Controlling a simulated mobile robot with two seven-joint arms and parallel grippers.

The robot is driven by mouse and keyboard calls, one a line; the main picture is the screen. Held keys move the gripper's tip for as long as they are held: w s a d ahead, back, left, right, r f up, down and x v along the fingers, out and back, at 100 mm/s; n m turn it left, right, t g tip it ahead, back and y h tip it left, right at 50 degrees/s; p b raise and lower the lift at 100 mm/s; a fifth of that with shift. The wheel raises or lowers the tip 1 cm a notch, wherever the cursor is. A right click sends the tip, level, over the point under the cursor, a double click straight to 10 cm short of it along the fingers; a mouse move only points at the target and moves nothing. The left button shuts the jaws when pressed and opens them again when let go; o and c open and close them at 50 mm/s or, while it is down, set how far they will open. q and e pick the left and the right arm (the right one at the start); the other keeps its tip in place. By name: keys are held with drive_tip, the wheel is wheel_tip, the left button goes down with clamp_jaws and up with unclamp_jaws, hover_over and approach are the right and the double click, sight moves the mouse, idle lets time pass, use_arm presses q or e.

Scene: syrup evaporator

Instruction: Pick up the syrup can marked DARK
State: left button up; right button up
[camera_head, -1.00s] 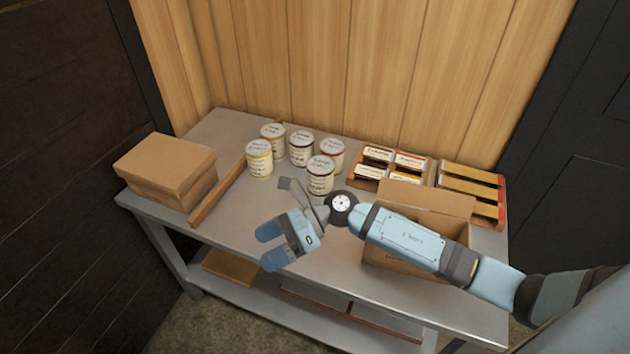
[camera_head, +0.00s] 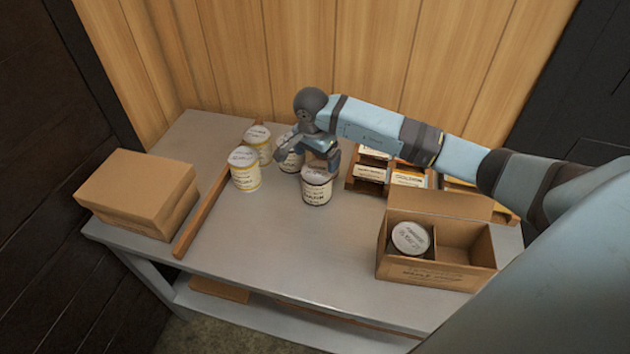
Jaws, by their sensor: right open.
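Several syrup cans stand in a group on the grey table: two with yellow bands at the left, a rear one (camera_head: 257,145) and a nearer one (camera_head: 244,173). A dark-banded can (camera_head: 317,190) stands in front, upright. The can labels are too small to read, so I cannot tell which is marked DARK. My right gripper (camera_head: 312,150) is open and empty over the group, just above and behind the front can. It hides part of the group. My left gripper is out of view.
An open cardboard box (camera_head: 432,270) with two compartments stands at the right, a can (camera_head: 410,239) in its left one. A wooden tray (camera_head: 350,180) of label cards is behind it. A closed carton (camera_head: 135,192) and a wooden strip (camera_head: 208,208) are left. The front middle is clear.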

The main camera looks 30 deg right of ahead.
sight(317, 171)
wheel_tip(317, 171, down, 4)
drive_tip(key=shift+w+d+r, duration=0.1)
drive_tip(key=shift+d+r, duration=0.05)
drive_tip(key=shift+f+p, duration=0.35)
drive_tip(key=shift+f, duration=0.2)
wheel_tip(317, 171, down, 4)
drive_tip(key=shift+d+f+p, duration=0.1)
drive_tip(key=shift+f+p, duration=0.1)
drive_tip(key=shift+p, duration=0.15)
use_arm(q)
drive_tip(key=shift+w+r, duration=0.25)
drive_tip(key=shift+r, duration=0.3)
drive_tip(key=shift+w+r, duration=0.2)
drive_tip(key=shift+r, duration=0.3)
use_arm(e)
drive_tip(key=shift+c, duration=0.5)
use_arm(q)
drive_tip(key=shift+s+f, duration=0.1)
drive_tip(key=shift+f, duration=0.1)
use_arm(e)
drive_tip(key=shift+w+r, duration=0.1)
drive_tip(key=c, duration=1.1)
